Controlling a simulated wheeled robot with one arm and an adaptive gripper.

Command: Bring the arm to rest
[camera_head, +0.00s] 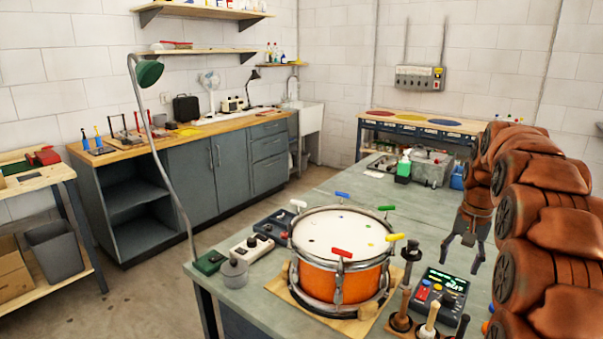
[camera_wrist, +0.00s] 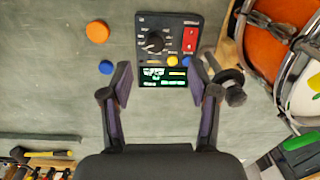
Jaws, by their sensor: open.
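My arm, with bulky brown-orange covers, rises at the right of the head view. My gripper (camera_head: 463,262) hangs from it, pointing down above the green-grey bench (camera_head: 326,193). In the wrist view my gripper (camera_wrist: 160,82) has its two dark fingers spread wide apart, with nothing held between them. A dark electronic box (camera_wrist: 150,20) with a dial and a lit screen lies below and beyond the fingertips in that view. The gripper appears clear of the bench; the exact height is hard to tell.
An orange drum (camera_head: 362,284) with coloured-handled keys around its rim stands on the bench, left of my gripper. Upright tools and a lit device (camera_head: 440,289) stand at the front.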

